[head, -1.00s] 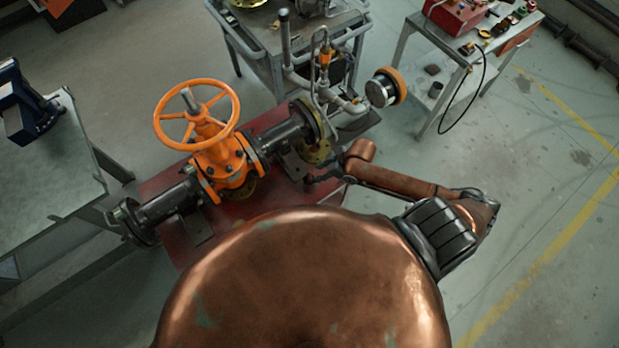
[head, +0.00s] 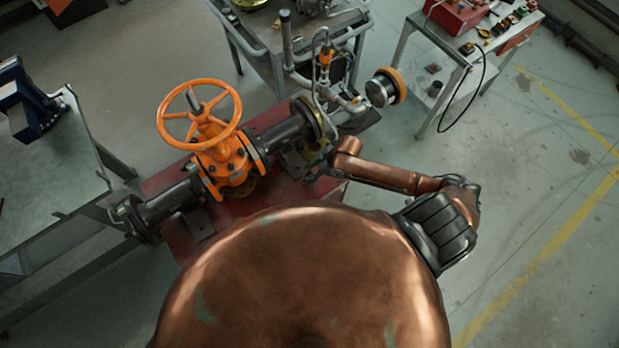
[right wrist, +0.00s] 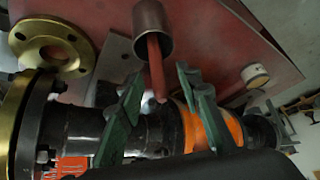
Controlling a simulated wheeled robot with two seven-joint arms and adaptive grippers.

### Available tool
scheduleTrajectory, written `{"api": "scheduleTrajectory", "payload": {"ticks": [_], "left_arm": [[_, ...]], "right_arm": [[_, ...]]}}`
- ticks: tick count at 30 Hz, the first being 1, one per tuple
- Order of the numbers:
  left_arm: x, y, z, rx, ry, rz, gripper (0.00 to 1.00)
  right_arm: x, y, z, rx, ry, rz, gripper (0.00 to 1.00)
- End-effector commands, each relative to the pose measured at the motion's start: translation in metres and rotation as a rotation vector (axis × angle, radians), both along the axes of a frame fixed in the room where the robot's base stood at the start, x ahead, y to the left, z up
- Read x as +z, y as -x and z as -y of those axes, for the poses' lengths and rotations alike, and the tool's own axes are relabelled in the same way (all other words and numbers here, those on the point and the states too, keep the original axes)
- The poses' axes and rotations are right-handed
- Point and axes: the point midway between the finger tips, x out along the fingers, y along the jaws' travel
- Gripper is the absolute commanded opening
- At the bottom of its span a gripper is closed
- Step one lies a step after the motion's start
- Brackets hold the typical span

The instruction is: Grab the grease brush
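In the right wrist view, a red handle (right wrist: 156,70), which looks like the grease brush, sticks out of a grey metal cup (right wrist: 152,22). Its bristle end is hidden in the cup. My right gripper (right wrist: 161,84) is open, with its green fingers spread on either side of the handle's line. I see no firm contact with it. In the head view my right gripper (head: 312,172) is small and dark, over the red base plate beside the pipe flange. The brush cannot be made out there. My left gripper is out of view.
The orange handwheel valve (head: 222,160) and its black pipe (head: 165,203) lie on the red base plate (head: 185,238). A brass flange (right wrist: 52,45) lies close by. A grey cart (head: 262,48) stands behind, and a workbench (head: 60,165) stands at left.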

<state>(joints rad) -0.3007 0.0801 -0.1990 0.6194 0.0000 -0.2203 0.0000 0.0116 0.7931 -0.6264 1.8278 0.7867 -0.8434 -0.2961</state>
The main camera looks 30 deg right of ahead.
Motion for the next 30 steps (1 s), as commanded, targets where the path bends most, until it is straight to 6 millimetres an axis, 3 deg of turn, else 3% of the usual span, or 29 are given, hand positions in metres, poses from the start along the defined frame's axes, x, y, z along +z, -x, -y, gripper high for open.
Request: {"api": "scheduleTrajectory", "payload": {"ticks": [6,20,30], "left_arm": [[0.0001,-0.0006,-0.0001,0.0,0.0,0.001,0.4],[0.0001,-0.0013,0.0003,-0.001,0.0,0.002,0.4],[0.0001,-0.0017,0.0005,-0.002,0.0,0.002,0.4]], "right_arm": [[-0.0004,-0.0002,0.0003,0.0,0.001,0.001,0.32],[-0.0002,0.0,0.0003,0.0,0.0,0.0,0.0],[0.0026,-0.0003,0.0003,0.0,0.001,0.001,0.0]]}}
